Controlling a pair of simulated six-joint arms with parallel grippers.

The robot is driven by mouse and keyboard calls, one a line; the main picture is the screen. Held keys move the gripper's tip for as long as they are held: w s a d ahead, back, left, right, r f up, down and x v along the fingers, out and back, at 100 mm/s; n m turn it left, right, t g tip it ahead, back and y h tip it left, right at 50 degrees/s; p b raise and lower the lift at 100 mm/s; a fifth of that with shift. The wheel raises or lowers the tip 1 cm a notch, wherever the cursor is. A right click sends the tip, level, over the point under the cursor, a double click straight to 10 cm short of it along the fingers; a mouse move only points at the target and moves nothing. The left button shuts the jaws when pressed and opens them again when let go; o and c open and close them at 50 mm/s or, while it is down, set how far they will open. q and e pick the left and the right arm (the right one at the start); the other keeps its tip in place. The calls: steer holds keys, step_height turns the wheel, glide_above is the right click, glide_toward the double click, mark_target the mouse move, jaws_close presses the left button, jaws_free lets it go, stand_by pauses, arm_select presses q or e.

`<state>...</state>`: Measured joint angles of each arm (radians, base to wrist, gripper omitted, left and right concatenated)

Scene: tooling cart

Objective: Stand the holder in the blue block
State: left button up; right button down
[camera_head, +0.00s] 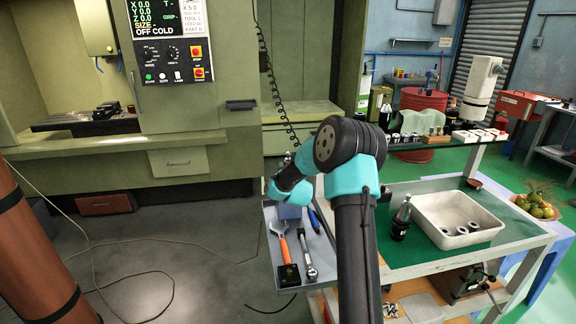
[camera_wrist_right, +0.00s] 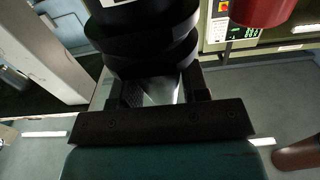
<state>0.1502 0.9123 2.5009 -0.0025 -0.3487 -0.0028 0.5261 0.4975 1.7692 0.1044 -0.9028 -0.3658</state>
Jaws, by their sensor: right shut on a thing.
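The blue block (camera_head: 289,212) sits on the narrow grey tray at the left end of the cart, partly covered by my right wrist. My right gripper (camera_wrist_right: 155,92) is shut on the holder (camera_wrist_right: 150,48), a black ringed piece with a pale metal part between the fingers. In the head view my right arm reaches over the tray, and its wrist hides the gripper and the holder. I cannot tell whether the holder touches the block. Another black holder (camera_head: 401,220) with a metal tip stands upright on the cart's green mat. My left gripper is not in view.
The grey tray (camera_head: 268,236) also holds an orange-handled tool (camera_head: 281,243), a ratchet (camera_head: 307,257) and a small black box (camera_head: 288,275). A white bin (camera_head: 425,220) with several metal rings stands on the cart. The green-grey machine (camera_head: 180,100) stands behind.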

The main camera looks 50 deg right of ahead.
steer(key=shift+f, duration=2.1)
stand_by(0.3)
steer(key=c, duration=0.5)
jaws_free()
steer(key=shift+f, duration=0.1)
steer(key=shift+c, duration=0.2)
steer(key=shift+f, duration=0.15)
steer(key=v, duration=1.7)
steer(key=shift+s, duration=0.25)
steer(key=shift+a, duration=0.1)
